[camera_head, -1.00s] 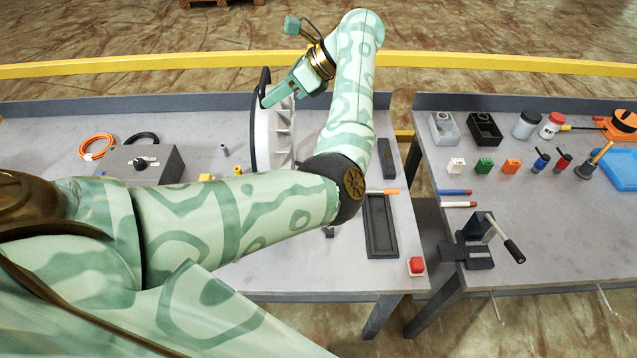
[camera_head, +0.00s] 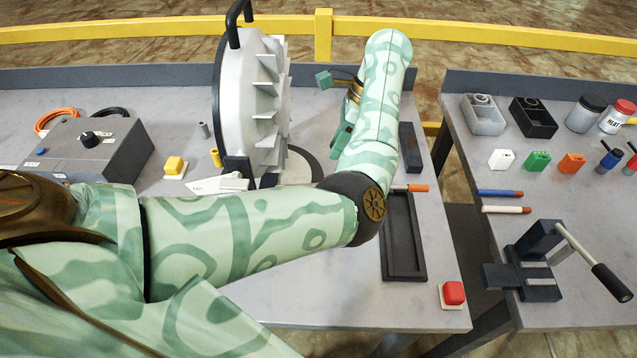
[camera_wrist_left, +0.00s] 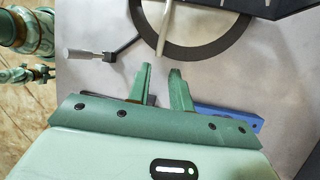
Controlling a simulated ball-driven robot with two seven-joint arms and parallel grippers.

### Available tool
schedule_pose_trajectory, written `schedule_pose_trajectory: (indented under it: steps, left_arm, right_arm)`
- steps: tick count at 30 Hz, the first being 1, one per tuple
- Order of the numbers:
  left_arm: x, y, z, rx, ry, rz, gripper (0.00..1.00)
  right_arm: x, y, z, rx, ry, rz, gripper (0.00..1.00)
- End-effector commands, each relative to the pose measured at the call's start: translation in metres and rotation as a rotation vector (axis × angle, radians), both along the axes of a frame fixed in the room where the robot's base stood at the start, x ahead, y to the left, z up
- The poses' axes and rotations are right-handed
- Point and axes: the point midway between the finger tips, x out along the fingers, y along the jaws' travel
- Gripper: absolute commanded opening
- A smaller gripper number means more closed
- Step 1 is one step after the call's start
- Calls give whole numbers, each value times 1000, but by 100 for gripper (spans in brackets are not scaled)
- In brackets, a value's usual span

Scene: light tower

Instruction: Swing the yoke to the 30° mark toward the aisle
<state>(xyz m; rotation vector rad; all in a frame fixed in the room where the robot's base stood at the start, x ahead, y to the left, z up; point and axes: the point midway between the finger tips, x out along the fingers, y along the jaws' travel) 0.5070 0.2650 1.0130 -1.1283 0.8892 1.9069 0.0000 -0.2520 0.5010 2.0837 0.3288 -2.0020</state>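The lamp (camera_head: 262,100) stands on the left table, a pale grey finned housing with a dark front rim and a black handle (camera_head: 234,22) on top. The dark yoke (camera_head: 238,167) shows at its lower side, partly hidden by my left arm. A dark ring (camera_head: 302,165) lies on the tabletop at the lamp's foot; its arc also shows in the left wrist view (camera_wrist_left: 208,47). My left gripper (camera_wrist_left: 160,72) has its fingers apart with nothing between them, short of the ring. In the head view it is right of the lamp, apart from it. The angle marks are not readable. My right gripper is out of view.
A grey control box (camera_head: 88,147) and a yellow button (camera_head: 175,167) are left of the lamp. A dark tray (camera_head: 403,240) and a red button (camera_head: 453,292) are at the right. The second table holds a lever press (camera_head: 535,262) and several small parts.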

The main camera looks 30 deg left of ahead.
Motion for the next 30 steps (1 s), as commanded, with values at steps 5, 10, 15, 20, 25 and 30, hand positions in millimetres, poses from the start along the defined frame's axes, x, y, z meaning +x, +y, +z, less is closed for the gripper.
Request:
schedule_pose_trajectory:
  steps: [5, 10, 15, 20, 25, 30]
  left_arm:
    - [-17, 12, -51, 1, 6, 1, 22]
    - [-29, 21, -82, 1, 5, 1, 22]
    - [-36, 26, -97, 1, 2, 0, 22]
    - [-38, 27, -101, 1, 0, 0, 22]
    - [-38, 27, -101, 1, 0, -1, 22]
    - [-38, 27, -101, 1, 0, 0, 0]
  right_arm:
    - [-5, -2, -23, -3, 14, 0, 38]
    - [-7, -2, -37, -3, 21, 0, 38]
    - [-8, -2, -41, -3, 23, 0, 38]
    - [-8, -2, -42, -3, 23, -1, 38]
    - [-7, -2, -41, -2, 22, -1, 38]
    - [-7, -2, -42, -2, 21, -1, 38]
